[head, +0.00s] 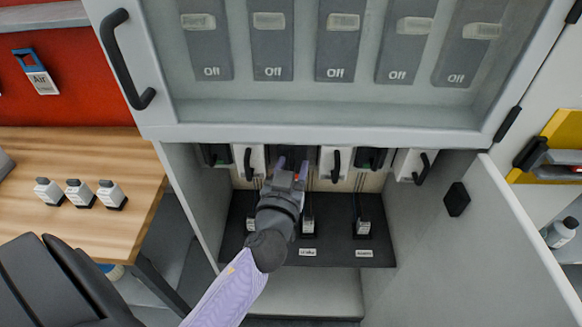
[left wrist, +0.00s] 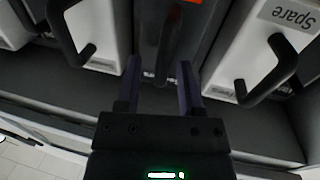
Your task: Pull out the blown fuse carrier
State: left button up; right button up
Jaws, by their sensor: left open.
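A row of fuse carriers with black handles runs under the cabinet's upper front. My left gripper (head: 291,165) is in front of a dark grey carrier in this row, open and with nothing held. In the left wrist view, this dark carrier (left wrist: 184,45) has an orange-red patch, and its black handle (left wrist: 168,45) lies ahead of and between the two fingers (left wrist: 160,80). I cannot tell whether the fingers touch it. White carriers flank it; one is labelled "Spare" (left wrist: 262,50), and another (left wrist: 92,30) is at the left. My right gripper is not in view.
Several switches marked "Off" (head: 273,45) sit above. The cabinet door (head: 450,250) stands open at the right. Labelled black-and-white pieces (head: 363,228) stand on the dark shelf (head: 340,252) below. Three similar pieces (head: 78,193) stand on the wooden table (head: 80,150) at the left.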

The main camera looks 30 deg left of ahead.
pick_arm(q)
jog(key=b+v, duration=0.3)
jog(key=v, duration=0.6)
jog(key=shift+s+d, duration=0.15)
jog(key=shift+s, duration=0.2)
